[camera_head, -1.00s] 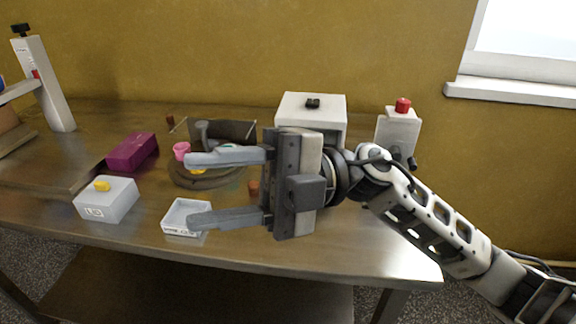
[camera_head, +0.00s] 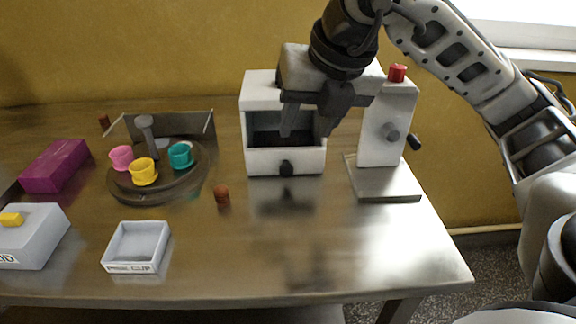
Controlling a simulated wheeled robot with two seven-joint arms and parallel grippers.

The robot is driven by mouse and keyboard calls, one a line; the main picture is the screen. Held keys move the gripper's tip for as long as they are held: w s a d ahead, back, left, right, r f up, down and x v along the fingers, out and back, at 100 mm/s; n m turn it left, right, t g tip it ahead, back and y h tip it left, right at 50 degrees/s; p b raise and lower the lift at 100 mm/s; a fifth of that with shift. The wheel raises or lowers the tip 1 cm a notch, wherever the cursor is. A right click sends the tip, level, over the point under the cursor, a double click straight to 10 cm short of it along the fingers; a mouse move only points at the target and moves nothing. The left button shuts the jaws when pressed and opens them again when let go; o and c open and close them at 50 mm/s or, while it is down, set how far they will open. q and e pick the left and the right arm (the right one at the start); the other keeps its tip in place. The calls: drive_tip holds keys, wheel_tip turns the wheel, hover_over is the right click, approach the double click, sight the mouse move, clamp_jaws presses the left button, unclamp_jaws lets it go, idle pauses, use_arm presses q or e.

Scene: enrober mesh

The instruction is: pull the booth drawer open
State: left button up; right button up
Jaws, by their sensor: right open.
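The white booth (camera_head: 262,88) stands at the back of the steel table. Its drawer front (camera_head: 258,163) is low on the near side and carries a black knob (camera_head: 286,168). A dark hollow shows above the drawer front; I cannot tell how far the drawer is out. My right gripper (camera_head: 308,134) is open and points down from above. Its fingers overlap the dark hollow and the booth's right edge, above the knob and apart from it. It hides part of the booth's top. My left gripper is not in view.
Right of the booth stands a white device with a red button (camera_head: 397,73) and a side knob. Left is a round turntable (camera_head: 180,187) with pink, yellow and teal cups. A brown cylinder (camera_head: 222,195) and a white tray (camera_head: 164,240) are nearer. The table before the booth is clear.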

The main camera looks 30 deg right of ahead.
sight(288, 168)
use_arm(q)
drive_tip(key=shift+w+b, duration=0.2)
drive_tip(key=shift+b, duration=0.2)
use_arm(e)
drive_tip(key=x, duration=1.1)
drive_tip(key=shift+w+f, duration=0.1)
drive_tip(key=shift+f, duration=0.1)
